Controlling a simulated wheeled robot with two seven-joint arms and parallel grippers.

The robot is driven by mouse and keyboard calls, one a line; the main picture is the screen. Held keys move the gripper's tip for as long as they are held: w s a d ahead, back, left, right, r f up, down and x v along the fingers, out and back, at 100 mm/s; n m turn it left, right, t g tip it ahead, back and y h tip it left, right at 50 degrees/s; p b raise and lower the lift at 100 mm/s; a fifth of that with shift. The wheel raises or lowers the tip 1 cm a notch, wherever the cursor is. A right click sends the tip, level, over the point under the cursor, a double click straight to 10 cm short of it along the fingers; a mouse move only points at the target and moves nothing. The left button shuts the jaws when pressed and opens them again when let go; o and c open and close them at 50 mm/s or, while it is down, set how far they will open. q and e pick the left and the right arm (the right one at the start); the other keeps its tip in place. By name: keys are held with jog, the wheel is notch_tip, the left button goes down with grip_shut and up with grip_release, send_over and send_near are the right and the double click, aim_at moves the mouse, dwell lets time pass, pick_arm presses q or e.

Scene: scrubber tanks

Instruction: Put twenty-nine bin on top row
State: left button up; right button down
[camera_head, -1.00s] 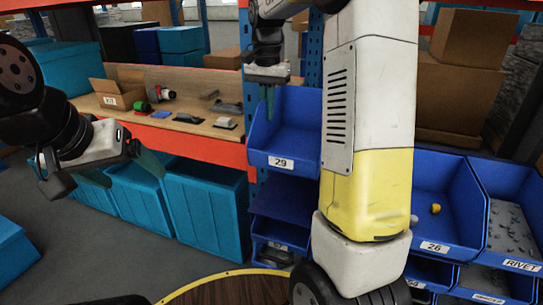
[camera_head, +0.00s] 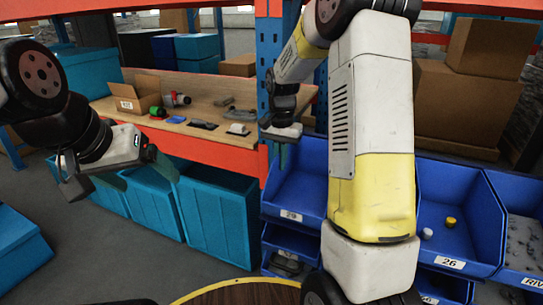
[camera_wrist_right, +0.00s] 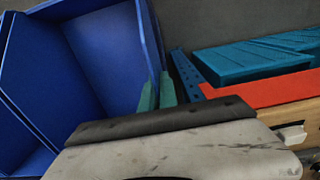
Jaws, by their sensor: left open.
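The twenty-nine bin (camera_head: 292,190) is a blue open bin with a "29" label on its front. It is at the left end of the rack's top row, about level with the 26 bin (camera_head: 455,215); I cannot tell whether it fully rests. My right arm hides its right part. My right gripper (camera_head: 281,153) is at its upper left rim. In the right wrist view, my right gripper's green fingers (camera_wrist_right: 157,93) are close together, with the bin's wall (camera_wrist_right: 138,45) between them. My left gripper (camera_head: 138,174) is open and empty, left of the rack.
A lower blue bin (camera_head: 287,252) sits under the twenty-nine bin. A rivet bin (camera_head: 525,215) stands right of the 26 bin. A blue upright post (camera_head: 268,55) rises behind. A wooden workbench (camera_head: 205,110) with small tools and turquoise bins (camera_head: 215,215) are at left.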

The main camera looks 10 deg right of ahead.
jog(key=c, duration=1.6)
grip_release()
jog(key=shift+c, duration=0.2)
notch_tip(320, 180, up, 12)
jog(key=s+a+r+n+t+y, duration=0.1)
jog(key=s+n+t, duration=0.2)
jog(key=s, duration=0.9)
jog(key=s+a+r+n+t+y, duration=0.1)
jog(key=s+r+n+t, duration=0.1)
jog(key=s, duration=1)
jog(key=shift+s+r+n+t, duration=0.2)
jog(key=shift+n+t, duration=0.4)
jog(key=shift+n, duration=0.6)
